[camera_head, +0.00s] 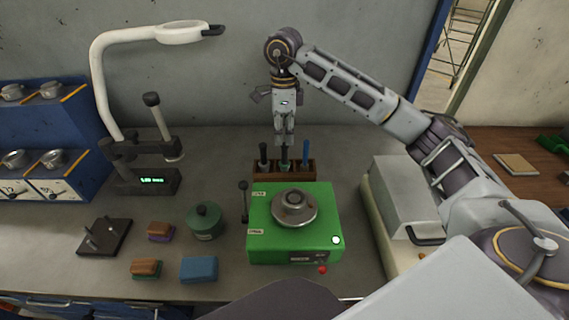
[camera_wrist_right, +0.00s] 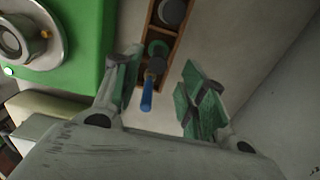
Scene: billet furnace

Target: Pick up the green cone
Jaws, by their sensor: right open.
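No plainly cone-shaped green thing shows. A green piece (camera_wrist_right: 158,48) sits in the middle slot of a small wooden rack (camera_head: 258,171), which also shows in the right wrist view (camera_wrist_right: 184,40); its full shape is unclear. In the head view my right gripper (camera_head: 284,138) points down over the rack and hides most of that slot. In the right wrist view the fingers of this gripper (camera_wrist_right: 162,92) stand apart with nothing held between them; the rack lies beyond, nearer the left finger. My left gripper is not in view.
A dark-topped tool (camera_head: 263,153) and a blue-handled tool (camera_head: 306,157) flank the middle slot. The green machine (camera_head: 262,225) stands in front of the rack. A green domed canister (camera_head: 205,222), brushes and a blue block (camera_head: 198,269) lie left. A grey box (camera_head: 400,190) stands right.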

